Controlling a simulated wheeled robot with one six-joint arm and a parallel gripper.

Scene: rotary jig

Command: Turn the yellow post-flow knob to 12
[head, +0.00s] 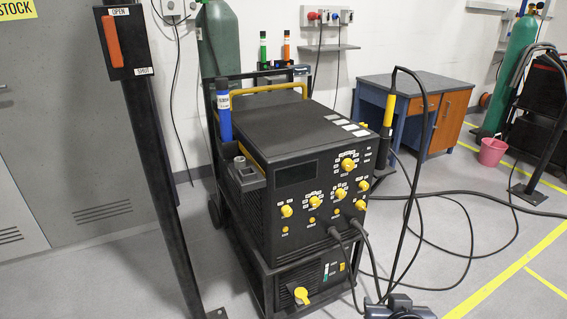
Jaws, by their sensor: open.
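A black welding machine (300,236) stands on a cart, its front panel turned toward me. Several yellow knobs sit on that panel, among them an upper knob (348,163), a left knob (287,210) and a middle knob (341,193). White labels surround them, too small to read, so I cannot tell which is the post-flow knob or where it points. A larger yellow knob (302,295) is on the lower unit. My gripper (400,306) shows dark grey at the bottom edge, partly cut off, open, low in front of the machine and apart from the knobs.
Black cables run from the panel's lower sockets to the floor. A torch with a yellow handle (389,110) stands at the machine's right side, its cable looping down. A dark post (148,150) with an orange-handled switch box rises at left.

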